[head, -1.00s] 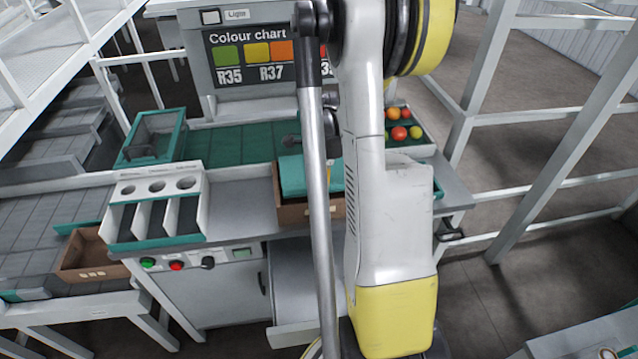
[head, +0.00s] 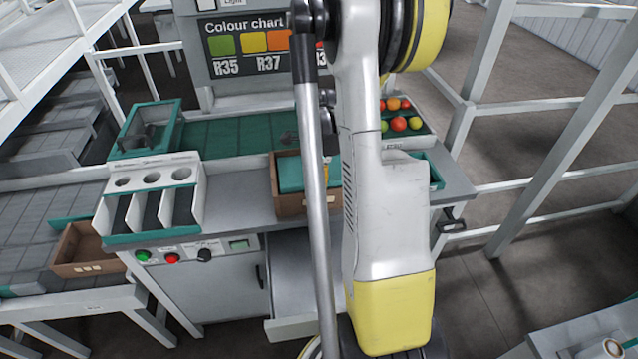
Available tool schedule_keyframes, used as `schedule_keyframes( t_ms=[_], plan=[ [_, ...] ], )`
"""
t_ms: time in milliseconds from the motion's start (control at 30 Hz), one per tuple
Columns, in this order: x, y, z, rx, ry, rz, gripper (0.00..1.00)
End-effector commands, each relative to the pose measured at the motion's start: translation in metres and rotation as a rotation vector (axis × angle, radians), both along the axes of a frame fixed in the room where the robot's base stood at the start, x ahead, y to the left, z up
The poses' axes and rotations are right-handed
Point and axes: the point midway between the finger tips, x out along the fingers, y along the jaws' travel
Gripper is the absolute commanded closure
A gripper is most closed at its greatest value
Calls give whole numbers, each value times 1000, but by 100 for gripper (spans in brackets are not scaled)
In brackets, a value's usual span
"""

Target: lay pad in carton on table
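The brown carton (head: 292,206) stands on the grey table (head: 238,200), partly hidden behind my arm. The teal pad (head: 290,174) is inside the carton at its left part, below the rim. Its right side is hidden, so I cannot tell whether it lies fully flat.
A white holder (head: 155,190) with round holes and slots stands left of the carton. A teal-framed box (head: 148,128) is behind it. A tray of tomatoes (head: 404,122) is at the right. Another brown carton (head: 88,250) sits on the left conveyor.

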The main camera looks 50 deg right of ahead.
Motion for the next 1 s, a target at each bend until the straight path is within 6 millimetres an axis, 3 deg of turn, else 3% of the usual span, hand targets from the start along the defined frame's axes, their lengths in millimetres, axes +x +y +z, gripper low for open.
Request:
schedule_keyframes(
  t_ms=[267, 300, 367, 567, 667, 1000],
  plan=[
    [1, 0, 0, -1, -2, 0, 100],
    [1, 0, 0, -1, -2, 0, 78],
    [1, 0, 0, 0, -3, 0, 64],
    [1, 0, 0, 1, -2, 0, 64],
    [1, 0, 0, 1, -2, 0, 79],
    [1, 0, 0, 0, -1, 0, 79]
  ],
)
